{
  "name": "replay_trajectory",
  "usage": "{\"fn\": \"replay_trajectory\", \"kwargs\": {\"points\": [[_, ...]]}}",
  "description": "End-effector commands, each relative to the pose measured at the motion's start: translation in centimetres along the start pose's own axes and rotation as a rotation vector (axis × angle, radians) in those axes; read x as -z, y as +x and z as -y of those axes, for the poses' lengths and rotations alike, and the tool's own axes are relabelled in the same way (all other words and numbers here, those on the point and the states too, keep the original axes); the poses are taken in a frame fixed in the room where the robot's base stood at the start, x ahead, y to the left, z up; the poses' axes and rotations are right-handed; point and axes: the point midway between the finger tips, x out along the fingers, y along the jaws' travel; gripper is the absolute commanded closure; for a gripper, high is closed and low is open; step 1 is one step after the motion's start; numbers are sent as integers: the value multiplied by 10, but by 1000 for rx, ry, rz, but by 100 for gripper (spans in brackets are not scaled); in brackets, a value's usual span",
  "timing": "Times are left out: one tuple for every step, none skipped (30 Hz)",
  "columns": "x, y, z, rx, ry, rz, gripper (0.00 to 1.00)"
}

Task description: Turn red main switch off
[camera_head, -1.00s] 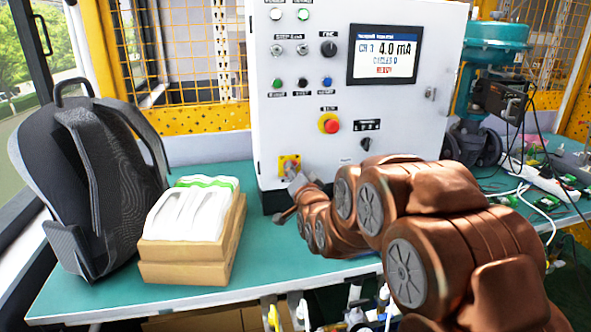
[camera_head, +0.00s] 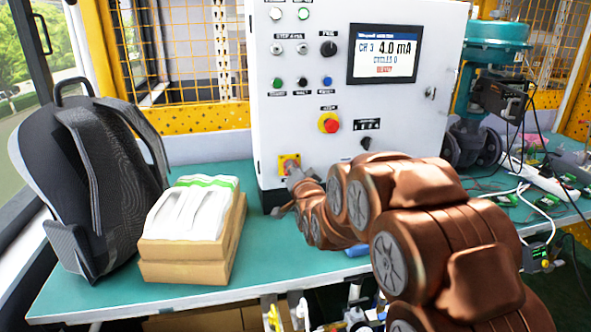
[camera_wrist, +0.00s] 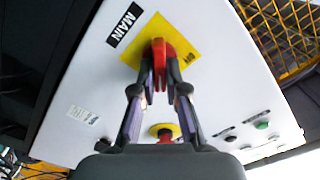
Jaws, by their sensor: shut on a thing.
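The red main switch (camera_wrist: 160,50) sits on a yellow plate (camera_wrist: 187,42) beside a "MAIN" label (camera_wrist: 124,25) in the wrist view. My gripper (camera_wrist: 160,72) is shut on the red switch handle, with one finger on each side. In the head view the yellow plate (camera_head: 289,160) shows at the lower left of the white control cabinet (camera_head: 400,120). There my gripper (camera_head: 292,175) is at the plate, and the switch itself is mostly hidden behind it.
A red emergency button (camera_head: 328,123) sits on the cabinet above the switch. A dark backpack (camera_head: 85,180) and cardboard boxes (camera_head: 190,250) stand on the green table (camera_head: 110,296) to the left. A teal valve (camera_head: 490,50) and cables are at the right.

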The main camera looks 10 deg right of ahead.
Motion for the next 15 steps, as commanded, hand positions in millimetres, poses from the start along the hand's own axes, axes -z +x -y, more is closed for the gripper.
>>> {"fn": "replay_trajectory", "kwargs": {"points": [[0,0,0,0,0,0,100],[0,0,0,0,0,0,100],[0,0,0,0,0,0,100],[4,0,-4,-2,1,-2,100],[3,0,-3,-2,0,-1,100],[2,0,-2,-2,-1,-2,100],[2,0,-2,-2,-3,-2,100],[2,0,-2,-2,-6,-2,100],[1,0,-2,-2,-12,-2,100],[1,0,-2,-2,-18,-2,100],[1,0,-2,-1,-25,-3,100],[1,0,-2,-1,-38,-3,100],[0,0,-2,-2,-49,-3,100],[0,0,-2,-1,-62,-3,100],[0,0,-2,-1,-82,-3,100]]}}
